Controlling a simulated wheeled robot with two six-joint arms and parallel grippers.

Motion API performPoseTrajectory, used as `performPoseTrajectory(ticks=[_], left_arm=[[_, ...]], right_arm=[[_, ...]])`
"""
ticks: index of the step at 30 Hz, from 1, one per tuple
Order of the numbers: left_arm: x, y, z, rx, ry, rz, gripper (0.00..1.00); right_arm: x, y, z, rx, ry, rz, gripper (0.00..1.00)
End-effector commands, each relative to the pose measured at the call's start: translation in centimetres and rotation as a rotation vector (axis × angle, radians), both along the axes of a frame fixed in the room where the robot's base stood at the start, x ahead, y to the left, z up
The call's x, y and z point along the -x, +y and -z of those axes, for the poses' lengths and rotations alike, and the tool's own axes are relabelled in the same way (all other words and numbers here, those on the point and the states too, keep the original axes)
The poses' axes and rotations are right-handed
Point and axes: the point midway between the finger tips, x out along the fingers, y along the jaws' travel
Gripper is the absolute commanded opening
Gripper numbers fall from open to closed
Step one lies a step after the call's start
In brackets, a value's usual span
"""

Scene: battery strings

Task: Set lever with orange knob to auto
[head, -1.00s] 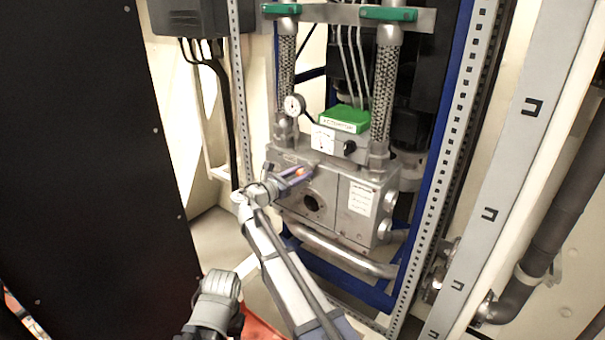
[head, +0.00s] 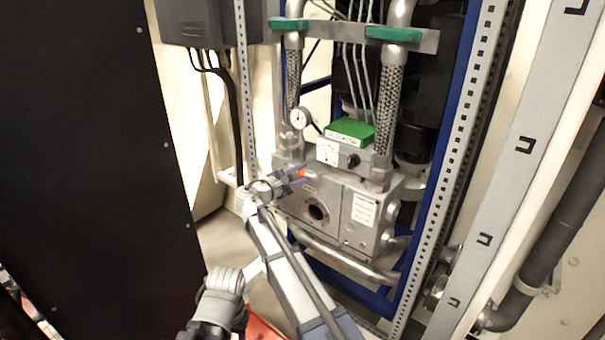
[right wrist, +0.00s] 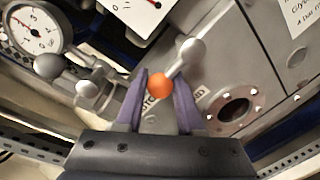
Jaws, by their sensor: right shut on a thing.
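The orange knob (head: 301,173) is at the front of the grey actuator housing (head: 345,184), left of its middle. In the right wrist view the orange knob (right wrist: 161,85) sits between my two purple fingertips, and its short grey lever (right wrist: 180,65) runs up and right to a rounded silver end. My right gripper (head: 297,174) is shut on the orange knob; it also shows in the right wrist view (right wrist: 158,100). Lettering on the housing behind the knob is partly hidden by the fingers and unreadable.
A second lever with a dark grey knob (right wrist: 48,66) is to the left in the right wrist view, near a round gauge (right wrist: 32,30). A round port (head: 318,212) is below right of the orange knob. A perforated rail (head: 245,90) stands left of the housing.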

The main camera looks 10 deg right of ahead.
Motion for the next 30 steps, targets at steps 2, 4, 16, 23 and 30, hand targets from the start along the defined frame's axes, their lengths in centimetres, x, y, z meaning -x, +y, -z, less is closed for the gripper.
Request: performPoseTrajectory(ticks=[2,4,16,23,30], left_arm=[[0.0,0.0,-0.24,0.0,0.0,0.0,0.5],[0.0,0.0,-0.32,0.0,0.0,0.0,0.5],[0.0,0.0,-0.39,0.0,0.0,0.0,0.5],[0.0,0.0,-0.4,0.0,0.0,0.0,0.5],[0.0,0.0,-0.39,0.0,0.0,0.0,0.5]], right_arm=[[0.01,-0.01,-0.22,-0.013,-0.018,-0.001,0.0],[0.01,-0.01,-0.27,-0.023,-0.03,-0.001,0.0],[0.0,-0.01,-0.33,-0.039,-0.05,0.0,0.0],[-0.01,-0.02,-0.35,-0.037,-0.05,-0.001,0.44],[-0.01,-0.01,-0.32,-0.038,-0.049,0.0,0.67]])
